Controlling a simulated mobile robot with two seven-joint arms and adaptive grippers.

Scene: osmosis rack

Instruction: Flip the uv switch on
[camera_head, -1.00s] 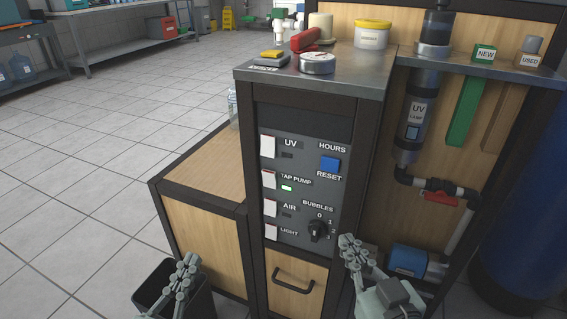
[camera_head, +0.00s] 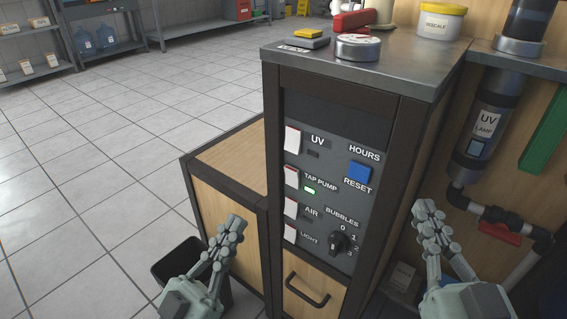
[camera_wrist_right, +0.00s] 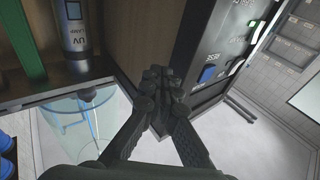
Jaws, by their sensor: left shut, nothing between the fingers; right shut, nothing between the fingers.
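The UV switch (camera_head: 293,140) is the top white rocker at the left of the dark control panel (camera_head: 322,128). The small indicator next to it is dark. The tap pump indicator (camera_head: 310,190) below is lit green. My left gripper (camera_head: 233,224) is shut and empty, low and left of the panel, apart from it. My right gripper (camera_head: 426,208) is shut and empty, right of the cabinet. In the right wrist view the right gripper (camera_wrist_right: 160,76) shows closed fingers, with the panel (camera_wrist_right: 232,45) beyond at the upper right, seen at a steep angle.
Lower switches for tap pump, air (camera_head: 291,208) and light share the panel with a blue reset button (camera_head: 360,173) and a black bubbles knob (camera_head: 339,243). A drawer handle (camera_head: 306,290) sticks out below. The UV lamp (camera_head: 484,125) stands right.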

